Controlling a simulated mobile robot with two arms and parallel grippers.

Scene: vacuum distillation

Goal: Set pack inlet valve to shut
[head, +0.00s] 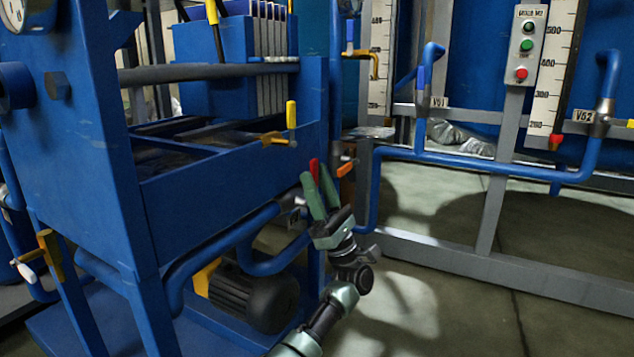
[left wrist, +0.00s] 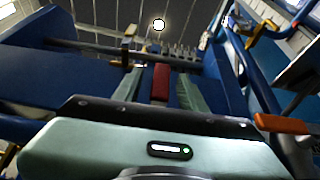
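A red valve handle (head: 314,167) sits on the blue pipework by the right end of the blue filter-press frame (head: 230,155). No label naming it the pack inlet valve is readable. My left gripper (head: 318,184) is at this handle, with its green fingers pointing up. In the left wrist view the red handle (left wrist: 160,82) stands upright between the two fingers of the left gripper (left wrist: 160,88). A gap shows on each side, so the gripper is open around it. The valve body is partly hidden behind the fingers. My right gripper is not in view.
An orange handle (head: 347,168) is close on the right and shows in the left wrist view (left wrist: 284,124). A yellow handle (head: 291,114) is above. A dark pump motor (head: 255,298) lies below. A grey rail frame (head: 450,258) stands right, with open floor before it.

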